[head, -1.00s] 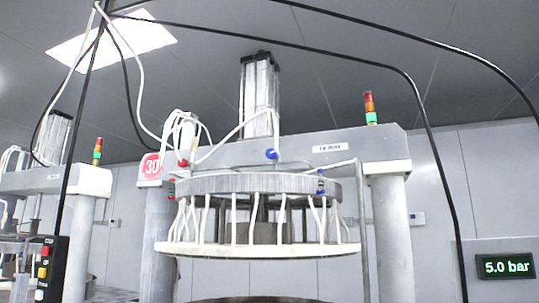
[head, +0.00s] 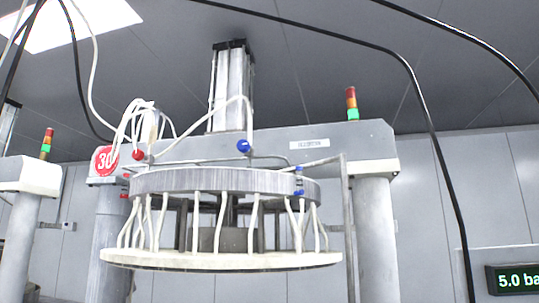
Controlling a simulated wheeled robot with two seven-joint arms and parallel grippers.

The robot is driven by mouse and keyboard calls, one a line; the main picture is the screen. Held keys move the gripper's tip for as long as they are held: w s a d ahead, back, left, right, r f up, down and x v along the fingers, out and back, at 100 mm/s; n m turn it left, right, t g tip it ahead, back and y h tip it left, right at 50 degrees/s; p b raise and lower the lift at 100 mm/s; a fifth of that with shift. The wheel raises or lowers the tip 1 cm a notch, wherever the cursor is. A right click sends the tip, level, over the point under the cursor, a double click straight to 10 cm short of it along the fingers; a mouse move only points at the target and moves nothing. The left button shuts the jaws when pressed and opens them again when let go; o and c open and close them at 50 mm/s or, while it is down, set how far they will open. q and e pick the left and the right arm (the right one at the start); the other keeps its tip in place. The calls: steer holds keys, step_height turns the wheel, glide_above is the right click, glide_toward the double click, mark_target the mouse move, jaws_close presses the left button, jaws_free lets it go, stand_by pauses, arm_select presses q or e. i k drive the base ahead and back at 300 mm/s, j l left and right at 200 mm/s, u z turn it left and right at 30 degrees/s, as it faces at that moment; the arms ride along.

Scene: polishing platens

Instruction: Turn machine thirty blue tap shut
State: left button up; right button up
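Machine thirty stands in the middle of the head view, marked by a red round "30" sign (head: 105,160) at the left end of its grey crossbeam (head: 270,145). A round blue tap (head: 243,146) sits on the front of the beam, with a white hose looping up from near it. Smaller blue fittings (head: 299,184) show at the right of the ring. A red knob (head: 138,154) is on the beam further left. I cannot tell the blue tap's handle position. Neither of my grippers is in view.
A ring (head: 225,181) with white hoses hangs above a pale round platen (head: 220,260). A thin vertical pipe (head: 348,230) and a thick column (head: 375,240) stand at the right. Black cables (head: 440,150) hang in front. A pressure display (head: 515,280) is at the lower right edge.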

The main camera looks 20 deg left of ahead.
mark_target(243, 146)
steer(key=i+j+z, duration=0.5)
steer(key=i+j, duration=0.15)
steer(key=j, duration=0.2)
